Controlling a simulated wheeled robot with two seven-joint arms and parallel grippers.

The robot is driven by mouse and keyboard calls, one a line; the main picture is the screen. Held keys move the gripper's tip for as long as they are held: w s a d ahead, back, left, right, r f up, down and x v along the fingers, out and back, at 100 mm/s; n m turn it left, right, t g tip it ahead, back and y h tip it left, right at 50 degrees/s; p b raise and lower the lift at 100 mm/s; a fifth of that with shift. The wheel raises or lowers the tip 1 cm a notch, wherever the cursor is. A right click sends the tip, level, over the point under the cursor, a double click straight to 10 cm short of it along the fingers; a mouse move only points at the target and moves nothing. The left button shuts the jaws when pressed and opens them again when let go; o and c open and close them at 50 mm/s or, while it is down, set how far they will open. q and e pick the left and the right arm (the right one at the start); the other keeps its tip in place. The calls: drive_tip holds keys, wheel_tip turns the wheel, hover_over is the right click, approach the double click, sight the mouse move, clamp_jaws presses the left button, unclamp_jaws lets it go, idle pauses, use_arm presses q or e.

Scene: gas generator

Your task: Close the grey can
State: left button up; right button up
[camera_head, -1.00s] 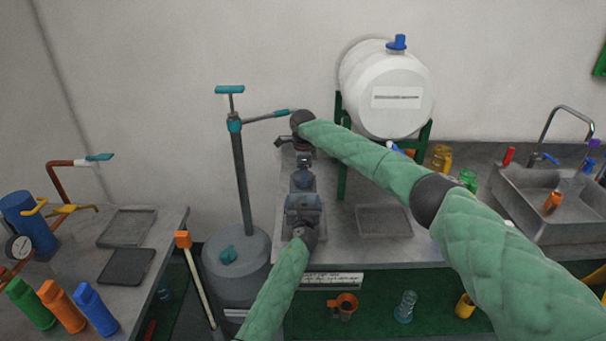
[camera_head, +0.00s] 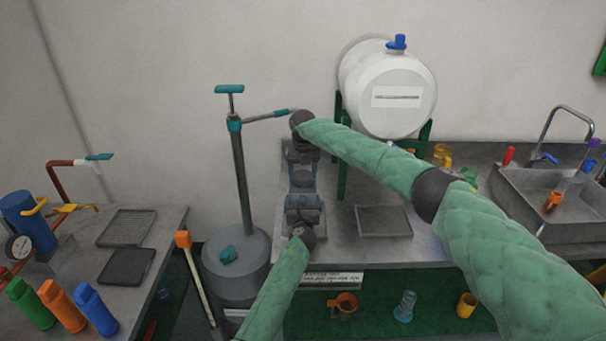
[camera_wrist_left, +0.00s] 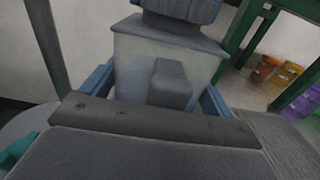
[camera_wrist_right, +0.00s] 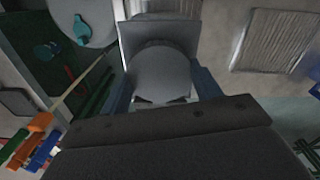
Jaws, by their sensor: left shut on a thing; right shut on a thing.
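The grey can (camera_wrist_left: 160,65) is a boxy grey body standing on the bench; it also shows in the head view (camera_head: 304,216). My left gripper (camera_head: 303,203) is shut on its body from the front, with a blue finger on each side in the left wrist view (camera_wrist_left: 160,95). A round grey cap (camera_wrist_right: 160,78) sits at the top of the can; it shows in the head view (camera_head: 302,178). Whether the cap is fully seated is hidden.
A tall grey cylinder (camera_head: 236,255) with a teal-handled pump stands left of the bench. A white tank (camera_head: 385,95) on a green stand is behind, to the right. A shallow tray (camera_head: 384,220) lies right of the can. A sink (camera_head: 550,200) is farther right.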

drive_tip(key=m, duration=0.6)
drive_tip(key=shift+w+m, duration=0.1)
drive_tip(key=shift+m, duration=0.2)
drive_tip(key=o, duration=1.1)
drive_tip(key=shift+r, duration=0.1)
drive_tip(key=shift+r, duration=2.2)
